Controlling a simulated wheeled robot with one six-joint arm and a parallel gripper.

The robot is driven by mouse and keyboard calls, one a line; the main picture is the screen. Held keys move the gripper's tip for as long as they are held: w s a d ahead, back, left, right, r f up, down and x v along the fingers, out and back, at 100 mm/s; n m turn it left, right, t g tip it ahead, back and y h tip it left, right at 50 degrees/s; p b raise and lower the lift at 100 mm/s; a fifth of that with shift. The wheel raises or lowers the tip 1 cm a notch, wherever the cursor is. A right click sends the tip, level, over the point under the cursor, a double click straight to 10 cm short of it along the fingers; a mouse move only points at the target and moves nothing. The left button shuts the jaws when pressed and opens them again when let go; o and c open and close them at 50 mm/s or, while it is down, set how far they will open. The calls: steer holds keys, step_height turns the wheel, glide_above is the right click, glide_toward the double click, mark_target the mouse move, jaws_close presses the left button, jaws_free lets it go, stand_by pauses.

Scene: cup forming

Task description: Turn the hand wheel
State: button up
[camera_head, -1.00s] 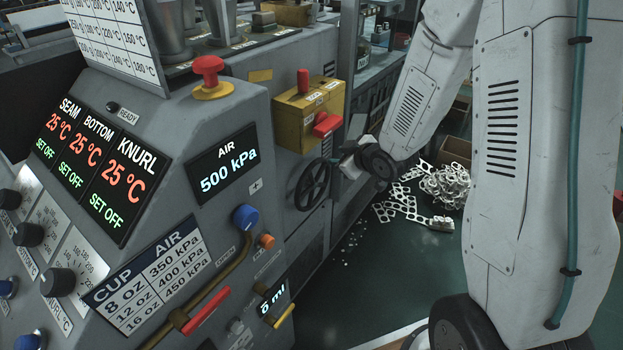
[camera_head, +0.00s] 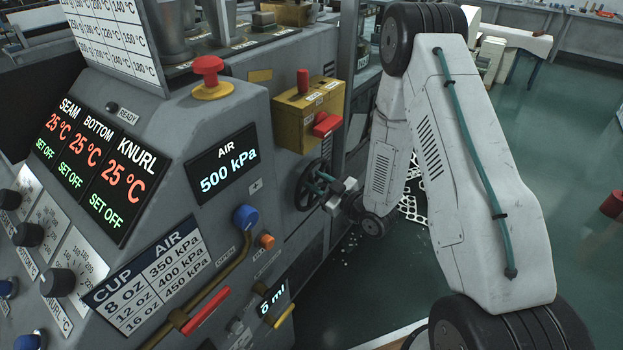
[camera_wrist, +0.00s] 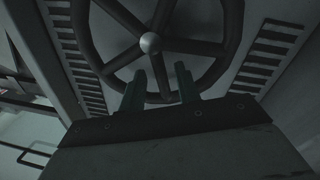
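The dark hand wheel (camera_head: 304,195) is mounted on the machine's side, below the yellow box. In the wrist view its rim, spokes and round hub (camera_wrist: 150,42) fill the upper middle. My gripper (camera_head: 322,180) is at the wheel's right side in the head view, with its fingertips overlapping the wheel. In the wrist view my gripper (camera_wrist: 160,80) has its two fingers apart, below the hub. One spoke (camera_wrist: 160,75) shows between the fingers. I cannot tell whether the fingers touch the wheel.
The yellow box (camera_head: 308,115) with red controls is just above the wheel. The machine's panel (camera_head: 222,168) reads AIR 500 kPa. A red lever (camera_head: 206,311) and a blue knob (camera_head: 246,216) are to the lower left. Open green floor (camera_head: 560,170) lies to the right.

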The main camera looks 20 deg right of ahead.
steer(key=shift+x, duration=1.25)
jaws_close()
